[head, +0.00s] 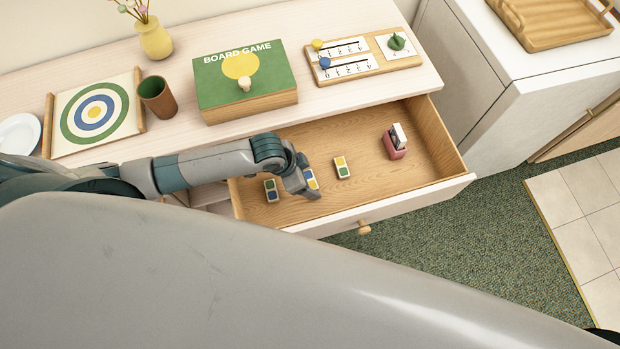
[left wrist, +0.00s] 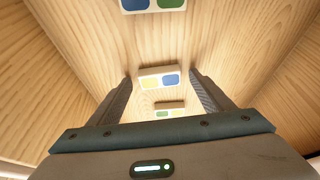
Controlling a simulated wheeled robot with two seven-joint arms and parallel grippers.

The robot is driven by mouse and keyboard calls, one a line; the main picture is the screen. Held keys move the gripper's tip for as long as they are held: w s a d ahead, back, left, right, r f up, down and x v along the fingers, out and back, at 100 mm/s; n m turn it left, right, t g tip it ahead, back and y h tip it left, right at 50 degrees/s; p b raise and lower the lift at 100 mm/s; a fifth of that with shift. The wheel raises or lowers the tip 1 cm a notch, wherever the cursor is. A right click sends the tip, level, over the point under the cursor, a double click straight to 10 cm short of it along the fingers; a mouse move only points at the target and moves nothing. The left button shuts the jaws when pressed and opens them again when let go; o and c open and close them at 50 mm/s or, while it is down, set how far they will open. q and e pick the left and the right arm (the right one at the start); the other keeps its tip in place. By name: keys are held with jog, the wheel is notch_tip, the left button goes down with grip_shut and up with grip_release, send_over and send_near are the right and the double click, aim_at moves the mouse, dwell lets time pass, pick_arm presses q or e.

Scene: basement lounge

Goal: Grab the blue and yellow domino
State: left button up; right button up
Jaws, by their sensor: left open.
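The blue and yellow domino (head: 312,178) lies in the open drawer, partly hidden behind my left gripper (head: 305,188) in the head view. In the left wrist view the same domino (left wrist: 159,80), yellow at left and blue at right, appears between the two fingertips of my open left gripper (left wrist: 161,77), with a gap on each side. Whether the fingers reach down around it I cannot tell. A blue and green domino (head: 271,190) lies to its left, and a yellow and green domino (head: 342,167) to its right. My right gripper is not in view.
The wooden drawer (head: 430,135) has raised walls around the dominoes. A red holder with a white piece (head: 396,145) stands at its right. On the cabinet top above are a green board game box (head: 220,85), a brown cup (head: 157,97) and a target board (head: 65,138).

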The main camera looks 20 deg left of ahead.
pick_arm(q)
jog(key=shift+c, duration=0.5)
jog(key=c, duration=1)
jog(key=shift+r, duration=0.1)
notch_tip(320, 180, up, 10)
jog(key=b, duration=0.1)
